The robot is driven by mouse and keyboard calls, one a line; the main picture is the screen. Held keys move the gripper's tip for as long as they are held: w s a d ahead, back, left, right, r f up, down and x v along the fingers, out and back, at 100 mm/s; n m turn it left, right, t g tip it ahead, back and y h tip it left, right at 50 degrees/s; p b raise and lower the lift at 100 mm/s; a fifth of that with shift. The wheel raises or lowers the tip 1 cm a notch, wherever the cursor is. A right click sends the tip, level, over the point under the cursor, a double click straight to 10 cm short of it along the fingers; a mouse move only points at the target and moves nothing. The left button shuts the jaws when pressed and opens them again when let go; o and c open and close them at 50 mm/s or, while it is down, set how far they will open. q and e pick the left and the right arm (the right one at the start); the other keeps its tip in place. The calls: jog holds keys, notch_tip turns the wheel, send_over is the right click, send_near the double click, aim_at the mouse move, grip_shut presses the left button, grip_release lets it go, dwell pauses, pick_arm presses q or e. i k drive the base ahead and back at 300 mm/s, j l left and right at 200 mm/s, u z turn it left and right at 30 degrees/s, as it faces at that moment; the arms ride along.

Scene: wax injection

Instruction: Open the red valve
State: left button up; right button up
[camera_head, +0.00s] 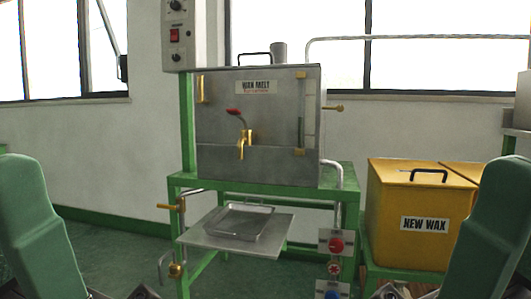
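A brass tap (245,143) with a red lever handle (234,111) is on the front of the grey metal wax melt tank (220,132). The lever points up and to the left, and the spout points down. A small red round knob or wheel (334,268) sits lower right on the stand, between a red button (336,246) and a blue button (332,295). My green arm links show at both side edges, with metal parts cut off at the bottom edge. No gripper fingers can be made out, and nothing of mine touches the tap.
A shallow metal tray (240,222) lies on a shelf (204,243) below the tap. The tank stands on a green frame (186,181). A yellow NEW WAX box (390,222) stands to the right. A control box (179,38) is at upper left. Space before the tap looks clear.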

aim_at(336, 244)
jog(key=i+j, duration=0.4)
jog(key=j, duration=0.15)
jog(key=i+j, duration=0.4)
jog(key=j+z, duration=0.05)
jog(key=j, duration=0.05)
